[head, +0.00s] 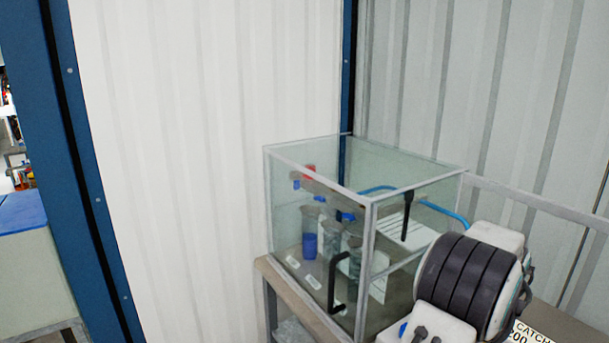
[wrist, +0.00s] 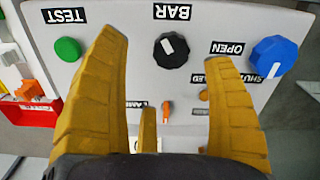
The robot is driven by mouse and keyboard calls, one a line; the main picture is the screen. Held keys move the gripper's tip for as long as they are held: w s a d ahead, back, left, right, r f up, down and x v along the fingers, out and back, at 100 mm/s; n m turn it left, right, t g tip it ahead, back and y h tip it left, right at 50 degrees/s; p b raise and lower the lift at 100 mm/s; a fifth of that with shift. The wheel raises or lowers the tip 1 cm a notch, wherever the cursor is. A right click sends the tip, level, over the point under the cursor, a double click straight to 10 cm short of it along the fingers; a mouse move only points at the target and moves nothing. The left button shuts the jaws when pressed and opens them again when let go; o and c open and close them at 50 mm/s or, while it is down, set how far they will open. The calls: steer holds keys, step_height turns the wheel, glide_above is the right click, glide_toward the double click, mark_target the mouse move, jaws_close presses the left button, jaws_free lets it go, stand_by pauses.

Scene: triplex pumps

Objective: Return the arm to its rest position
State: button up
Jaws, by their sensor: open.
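My gripper (wrist: 169,56) shows in the wrist view with its yellow ribbed fingers spread apart and nothing between them. It is in front of a pale control panel (wrist: 210,30) whose labels appear upside down. The panel bears a green button (wrist: 68,49) by "TEST", a black knob (wrist: 171,50) by "BAR" and a blue knob (wrist: 273,56) by "OPEN". A small orange switch (wrist: 166,107) shows between the fingers. I cannot tell the distance to the panel. The gripper does not show in the head view.
In the head view, a glass case (head: 310,165) with beakers inside stands on a bench (head: 283,288), near a pale corrugated wall (head: 200,150) and a blue post (head: 75,170). A red bin (wrist: 28,113) shows left in the wrist view.

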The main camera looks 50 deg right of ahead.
steer(key=w+a+r+n, duration=0.1)
steer(key=w+a+n, duration=0.1)
steer(key=w+a, duration=0.65)
steer(key=w+a+r+n, duration=0.1)
steer(key=w+a+n, duration=0.3)
steer(key=a, duration=0.8)
steer(key=w+a+r+n+t, duration=0.1)
steer(key=w+a+r+n, duration=0.1)
steer(key=a, duration=0.5)
steer(key=w+a+r+n+t, duration=0.1)
steer(key=w+a+n, duration=0.2)
steer(key=a+n, duration=0.2)
steer(key=w+a+r+n+t, duration=0.2)
steer(key=a+n, duration=0.2)
steer(key=a, duration=0.5)
steer(key=shift+w+a+r, duration=0.25)
steer(key=shift+a+r, duration=0.1)
steer(key=shift+a, duration=0.05)
